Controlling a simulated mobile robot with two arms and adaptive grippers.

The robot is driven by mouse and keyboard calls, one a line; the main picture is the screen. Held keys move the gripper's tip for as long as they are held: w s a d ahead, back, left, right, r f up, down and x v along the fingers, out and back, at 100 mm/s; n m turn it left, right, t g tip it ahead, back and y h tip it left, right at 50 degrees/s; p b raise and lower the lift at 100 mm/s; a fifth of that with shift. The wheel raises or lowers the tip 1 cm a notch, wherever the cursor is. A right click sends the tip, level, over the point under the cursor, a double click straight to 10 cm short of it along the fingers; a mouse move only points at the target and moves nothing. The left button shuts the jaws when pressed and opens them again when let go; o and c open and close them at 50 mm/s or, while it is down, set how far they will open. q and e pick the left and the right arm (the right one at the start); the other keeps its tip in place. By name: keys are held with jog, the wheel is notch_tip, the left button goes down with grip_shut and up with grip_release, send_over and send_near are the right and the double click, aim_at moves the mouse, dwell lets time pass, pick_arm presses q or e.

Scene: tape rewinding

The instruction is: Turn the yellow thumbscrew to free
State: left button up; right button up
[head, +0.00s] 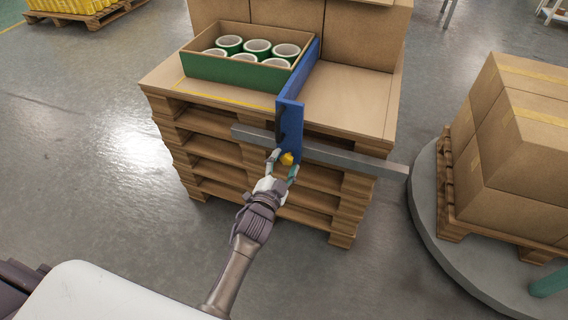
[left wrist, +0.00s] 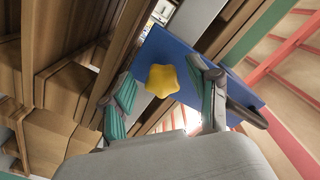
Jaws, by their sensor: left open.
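The yellow thumbscrew (head: 287,159) is a small lobed knob at the lower front end of the blue bracket (head: 290,125). In the left wrist view the thumbscrew (left wrist: 162,80) shows as a star-shaped knob against the blue plate (left wrist: 188,55). My left gripper (head: 284,163) is at the thumbscrew. Its two green-padded fingers (left wrist: 165,105) are spread, one on each side of the knob, with gaps visible between pads and knob. I cannot tell the depth between fingertips and knob exactly. My right gripper is not in view.
A grey bar (head: 350,161) crosses the front of the pallet stack (head: 235,165) behind the bracket. A green and brown box (head: 235,72) with several tape rolls stands on top, left of the blue bracket.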

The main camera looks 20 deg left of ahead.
pick_arm(q)
jog(key=s, duration=1.2)
jog(key=shift+a, duration=0.2)
